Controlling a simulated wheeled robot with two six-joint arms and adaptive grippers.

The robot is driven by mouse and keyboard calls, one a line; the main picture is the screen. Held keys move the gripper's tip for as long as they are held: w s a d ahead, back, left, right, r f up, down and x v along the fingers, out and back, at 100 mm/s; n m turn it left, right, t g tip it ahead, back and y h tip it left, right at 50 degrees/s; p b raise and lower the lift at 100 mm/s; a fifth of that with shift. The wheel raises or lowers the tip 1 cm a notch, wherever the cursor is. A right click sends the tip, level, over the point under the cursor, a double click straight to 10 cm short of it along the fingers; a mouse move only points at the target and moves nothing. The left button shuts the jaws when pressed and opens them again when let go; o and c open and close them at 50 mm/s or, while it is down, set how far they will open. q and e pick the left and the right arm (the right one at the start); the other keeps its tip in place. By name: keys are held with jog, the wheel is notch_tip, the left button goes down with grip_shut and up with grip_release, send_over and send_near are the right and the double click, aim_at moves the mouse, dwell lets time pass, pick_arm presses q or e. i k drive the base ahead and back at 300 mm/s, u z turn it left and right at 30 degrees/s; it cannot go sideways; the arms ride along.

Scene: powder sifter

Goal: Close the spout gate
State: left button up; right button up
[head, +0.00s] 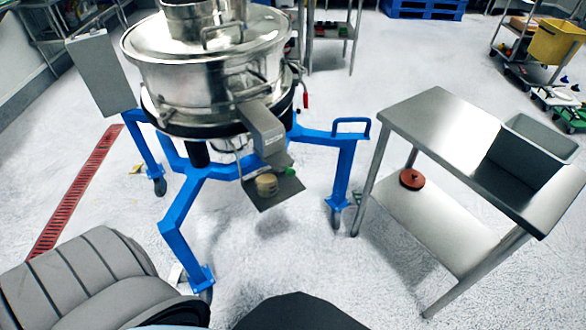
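A round steel powder sifter (205,75) stands on a blue wheeled frame (180,205) left of centre in the head view. Its grey box-shaped spout (266,132) sticks out toward me and slopes down. I cannot make out the spout gate or whether it is open or shut. A small green part (290,171) shows beside the container. Neither of my grippers is in view.
A steel table (435,115) with a lower shelf stands to the right; a round red-brown object (412,179) lies on the shelf. A grey control box (101,72) is left of the sifter. Open floor (290,245) lies between frame and table.

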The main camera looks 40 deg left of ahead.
aim_at(281, 160)
jog(key=u, duration=1.4)
